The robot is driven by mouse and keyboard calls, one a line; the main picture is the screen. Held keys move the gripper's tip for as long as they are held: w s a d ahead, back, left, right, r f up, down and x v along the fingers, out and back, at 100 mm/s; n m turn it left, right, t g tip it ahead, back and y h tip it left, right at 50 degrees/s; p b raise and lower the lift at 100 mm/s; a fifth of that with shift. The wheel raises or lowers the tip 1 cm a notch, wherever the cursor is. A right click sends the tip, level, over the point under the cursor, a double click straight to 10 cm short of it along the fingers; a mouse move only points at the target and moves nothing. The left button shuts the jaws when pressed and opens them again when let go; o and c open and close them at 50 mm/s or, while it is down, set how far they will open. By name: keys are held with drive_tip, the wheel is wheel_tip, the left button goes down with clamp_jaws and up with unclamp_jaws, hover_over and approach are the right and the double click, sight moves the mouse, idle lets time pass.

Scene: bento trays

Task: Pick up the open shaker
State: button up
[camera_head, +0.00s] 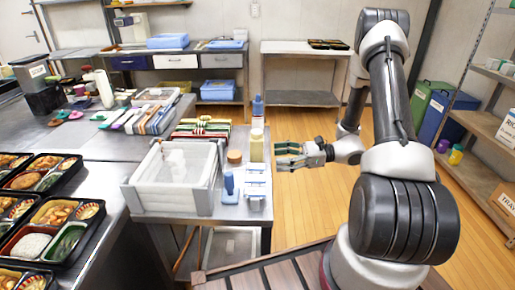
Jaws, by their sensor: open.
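My gripper (280,155) is open and empty, with its fingers pointing left at the right edge of the metal side table. A pale yellow cylindrical container (256,147) stands upright just left of the fingertips, apart from them as far as I can see. A small jar with a brown top (234,157) stands further left. A blue-topped bottle (257,108) stands behind the yellow container. I cannot tell for sure which of these is the open shaker; the yellow container is nearest to my gripper, and its top is too small to make out.
A white bin (137,192) stands left of the containers. A blue upright item (229,187) and small white packs (256,202) are in front. Filled bento trays (75,247) lie on the left counter. The wooden floor (305,205) right of the table is clear.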

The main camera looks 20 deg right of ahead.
sight(257, 148)
drive_tip(key=shift+m+t, duration=0.4)
drive_tip(key=shift+t, duration=0.1)
drive_tip(key=w+a, duration=0.1)
drive_tip(key=a, duration=0.1)
drive_tip(key=w+a+r, duration=0.1)
drive_tip(key=a, duration=0.2)
drive_tip(key=w+a+r, duration=0.1)
drive_tip(key=w+a, duration=0.1)
drive_tip(key=shift+a, duration=0.2)
drive_tip(key=c, duration=1.2)
